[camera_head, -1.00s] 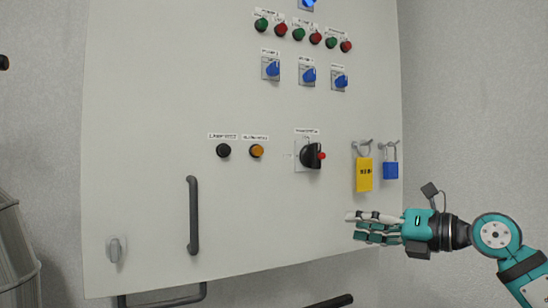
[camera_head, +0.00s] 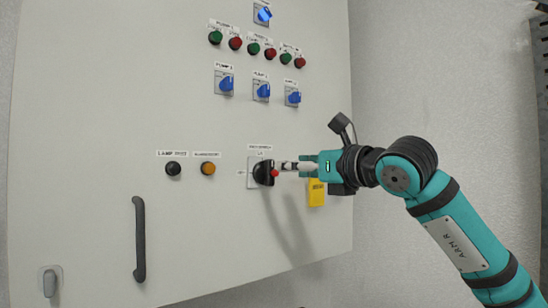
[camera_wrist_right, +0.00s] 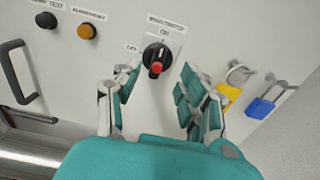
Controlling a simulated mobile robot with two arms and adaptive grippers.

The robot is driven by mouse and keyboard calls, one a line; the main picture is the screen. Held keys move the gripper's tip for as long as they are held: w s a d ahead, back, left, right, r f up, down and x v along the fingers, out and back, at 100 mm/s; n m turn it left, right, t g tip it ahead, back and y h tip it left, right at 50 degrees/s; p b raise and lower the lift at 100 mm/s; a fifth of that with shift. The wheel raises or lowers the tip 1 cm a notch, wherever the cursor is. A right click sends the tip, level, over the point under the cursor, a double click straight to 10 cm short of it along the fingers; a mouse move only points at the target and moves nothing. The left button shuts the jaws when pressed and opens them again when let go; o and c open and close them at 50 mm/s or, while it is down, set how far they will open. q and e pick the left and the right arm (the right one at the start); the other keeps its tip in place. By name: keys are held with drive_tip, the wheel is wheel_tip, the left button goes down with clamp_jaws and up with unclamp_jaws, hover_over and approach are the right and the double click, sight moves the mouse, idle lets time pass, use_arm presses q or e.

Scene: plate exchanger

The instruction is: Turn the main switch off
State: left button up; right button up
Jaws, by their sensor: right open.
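The main switch (camera_head: 264,173) is a black rotary knob with a red centre on a pale plate, low on the cabinet door. It also shows in the right wrist view (camera_wrist_right: 156,57), below an "ON" mark. My right gripper (camera_head: 284,167) is directly in front of the switch. In the right wrist view the open fingers (camera_wrist_right: 152,92) stand either side of and short of the knob, with nothing between them. Whether a fingertip touches the knob I cannot tell. My left gripper is not in view.
A black button (camera_head: 173,168) and an orange button (camera_head: 208,168) are to the left. A door handle (camera_head: 139,239) is lower left.

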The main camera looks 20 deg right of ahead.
sight(272, 166)
drive_tip(key=p+x, duration=0.2)
drive_tip(key=x, duration=0.4)
drive_tip(key=shift+w+r, duration=0.1)
drive_tip(key=shift+w, duration=0.05)
drive_tip(key=shift+w+a+p, duration=0.25)
drive_tip(key=shift+w+p, duration=0.1)
drive_tip(key=shift+w, duration=0.25)
clamp_jaws()
